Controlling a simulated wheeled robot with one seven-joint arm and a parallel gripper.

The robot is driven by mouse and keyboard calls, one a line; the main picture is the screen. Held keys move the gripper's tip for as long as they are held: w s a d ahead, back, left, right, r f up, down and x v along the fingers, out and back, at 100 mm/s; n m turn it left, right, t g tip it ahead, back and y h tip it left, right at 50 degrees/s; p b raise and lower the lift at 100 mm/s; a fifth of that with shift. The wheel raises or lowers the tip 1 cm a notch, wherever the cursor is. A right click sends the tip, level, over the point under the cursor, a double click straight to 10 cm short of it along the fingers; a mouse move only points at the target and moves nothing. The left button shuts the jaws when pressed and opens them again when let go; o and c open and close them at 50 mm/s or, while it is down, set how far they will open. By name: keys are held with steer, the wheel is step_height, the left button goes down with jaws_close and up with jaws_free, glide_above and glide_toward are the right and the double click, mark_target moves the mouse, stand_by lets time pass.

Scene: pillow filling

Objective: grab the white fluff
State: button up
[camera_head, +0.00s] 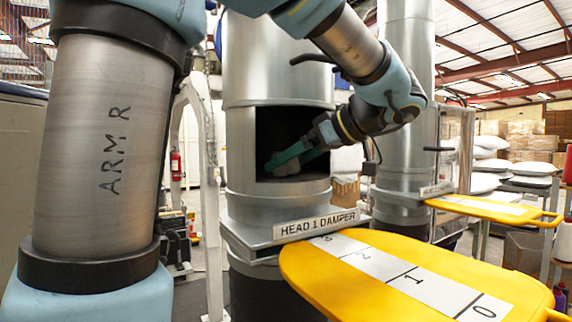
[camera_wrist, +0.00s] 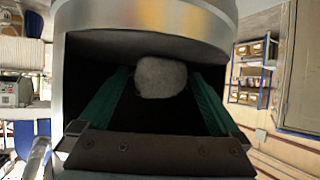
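The white fluff (camera_wrist: 161,78) is a pale greyish clump inside the dark opening of the metal cylinder (camera_head: 278,90). In the wrist view it lies between the far ends of my gripper's two green fingers, with a dark gap showing on each side toward the near end. My gripper (camera_head: 284,160) reaches into the opening from the right in the head view. The fluff (camera_head: 287,168) shows there as a small grey patch beside the fingertips. Whether the fingers touch the fluff is not clear. The fingers stand apart.
The opening's metal rim surrounds my gripper closely. Below it is a ledge labelled HEAD 1 DAMPER (camera_head: 316,225), with a yellow numbered plate (camera_head: 400,275) sticking out to the right. A second metal cylinder (camera_head: 405,150) stands behind to the right.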

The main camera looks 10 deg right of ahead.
steer(key=c, duration=1.4)
